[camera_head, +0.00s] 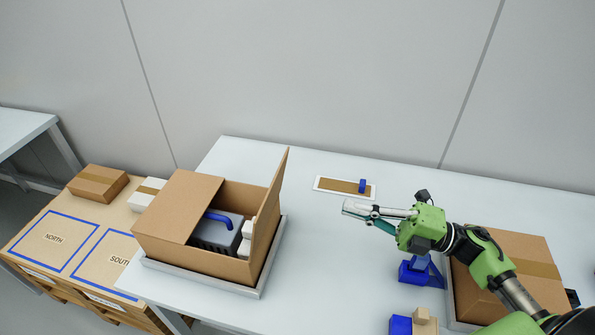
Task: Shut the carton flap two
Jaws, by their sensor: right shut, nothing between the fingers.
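An open cardboard carton (222,265) stands in a shallow grey tray (262,290) on the table. One flap (178,207) lies flat over the left part of its top. The other flap (271,206) stands up steeply on the right side. Inside are a dark grey case (216,233) with a blue handle and some white blocks (246,237). My right gripper (346,208) is shut and empty, above the table to the right of the raised flap and apart from it. My left gripper is not in view.
A white tray with a brown strip and blue piece (343,187) lies behind my right gripper. Blue holders (421,271) and a closed carton (507,262) are at the right. A pallet (60,242) marked NORTH and SOUTH stands at the left.

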